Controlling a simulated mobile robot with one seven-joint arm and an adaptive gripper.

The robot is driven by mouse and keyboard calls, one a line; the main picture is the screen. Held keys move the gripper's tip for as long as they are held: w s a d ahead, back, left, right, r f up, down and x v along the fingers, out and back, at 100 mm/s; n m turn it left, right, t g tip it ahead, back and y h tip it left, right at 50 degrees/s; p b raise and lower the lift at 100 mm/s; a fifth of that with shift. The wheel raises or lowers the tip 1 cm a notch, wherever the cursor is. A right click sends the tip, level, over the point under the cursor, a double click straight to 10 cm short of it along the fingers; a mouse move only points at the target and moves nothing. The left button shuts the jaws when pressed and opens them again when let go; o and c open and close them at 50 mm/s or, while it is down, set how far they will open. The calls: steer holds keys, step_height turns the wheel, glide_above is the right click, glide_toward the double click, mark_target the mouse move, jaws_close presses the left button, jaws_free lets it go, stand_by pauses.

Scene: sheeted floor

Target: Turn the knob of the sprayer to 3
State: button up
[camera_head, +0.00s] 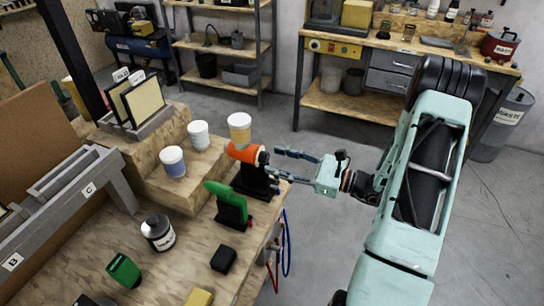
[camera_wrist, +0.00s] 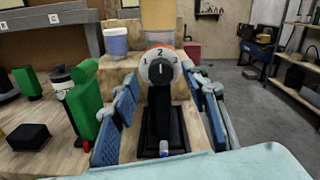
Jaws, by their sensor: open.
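The orange sprayer (camera_head: 246,153) stands upright on a black stand at the workbench's right edge. Its rear end faces my wrist camera, with a white dial marked 1, 2 and 3 and a dark round knob (camera_wrist: 160,70) in the middle. The knob's light mark looks upright, under the 2. My gripper (camera_head: 274,163) is open, level with the sprayer and just right of it. In the wrist view, the blue finger pads of my gripper (camera_wrist: 162,108) stand to either side of the sprayer and its black stand (camera_wrist: 148,135). I see no contact with the knob.
A green tool (camera_head: 230,203) on a black stand is close beside the sprayer, just left of my left finger in the wrist view. White and yellow tubs (camera_head: 173,161) stand on wooden steps behind. A black block (camera_head: 223,259) lies on the bench. Free floor is to the right.

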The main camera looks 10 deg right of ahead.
steer(key=shift+x, duration=1.15)
jaws_close()
steer(key=shift+d, duration=0.1)
steer(key=m+p, duration=0.1)
steer(key=m, duration=0.2)
steer(key=shift+m+p, duration=0.75)
steer(key=shift+m, duration=1.35)
